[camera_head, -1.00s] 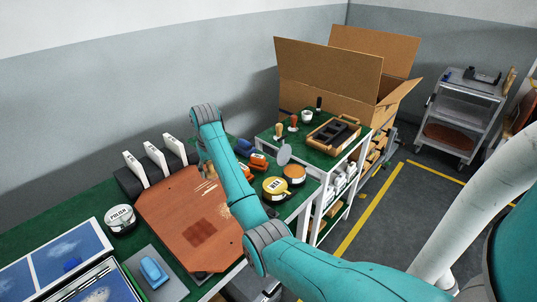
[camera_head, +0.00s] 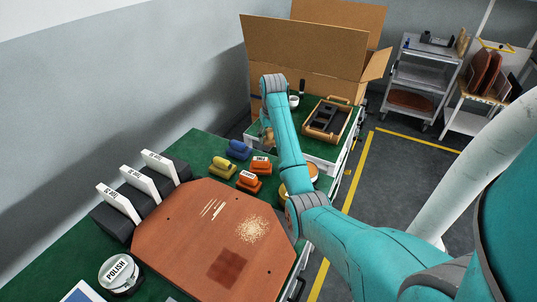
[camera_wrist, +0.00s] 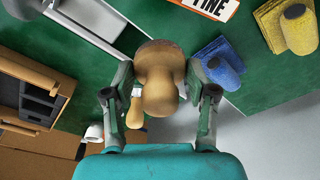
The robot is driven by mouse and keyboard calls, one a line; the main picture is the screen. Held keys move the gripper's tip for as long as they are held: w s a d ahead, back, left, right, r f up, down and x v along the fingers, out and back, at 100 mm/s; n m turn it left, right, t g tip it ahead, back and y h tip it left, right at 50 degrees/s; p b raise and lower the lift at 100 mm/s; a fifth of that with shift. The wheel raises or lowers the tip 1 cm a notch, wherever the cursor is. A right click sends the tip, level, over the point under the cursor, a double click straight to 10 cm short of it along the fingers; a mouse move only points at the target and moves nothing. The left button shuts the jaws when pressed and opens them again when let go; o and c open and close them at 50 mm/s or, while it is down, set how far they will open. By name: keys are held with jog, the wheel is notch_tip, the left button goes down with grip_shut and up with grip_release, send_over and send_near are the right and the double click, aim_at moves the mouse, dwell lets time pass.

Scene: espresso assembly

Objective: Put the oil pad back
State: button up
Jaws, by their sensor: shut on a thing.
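My gripper (camera_wrist: 159,98) is shut on a tan wooden knob-handled pad (camera_wrist: 158,80), which I take to be the oil pad. The fingers close on both sides of its handle, and its round base shows beyond the knob in the wrist view. In the head view the pad (camera_head: 265,135) is a small brown shape mostly hidden by my arm. It appears held past the sanding blocks, near the raised green stand (camera_head: 314,151). Whether it touches any surface cannot be told.
A wooden tray (camera_head: 346,119), a white cup (camera_head: 294,101) and upright tools occupy the stand. An orange-topped tin (camera_head: 313,170) sits right. A reddish board (camera_head: 185,240) lies in front; a cardboard box (camera_head: 300,45) stands behind.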

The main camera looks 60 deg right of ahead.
notch_tip(320, 180, down, 8)
jog(key=shift+f, duration=0.15)
dwell(0.3)
jog(key=shift+f, duration=0.1)
jog(key=o, duration=1)
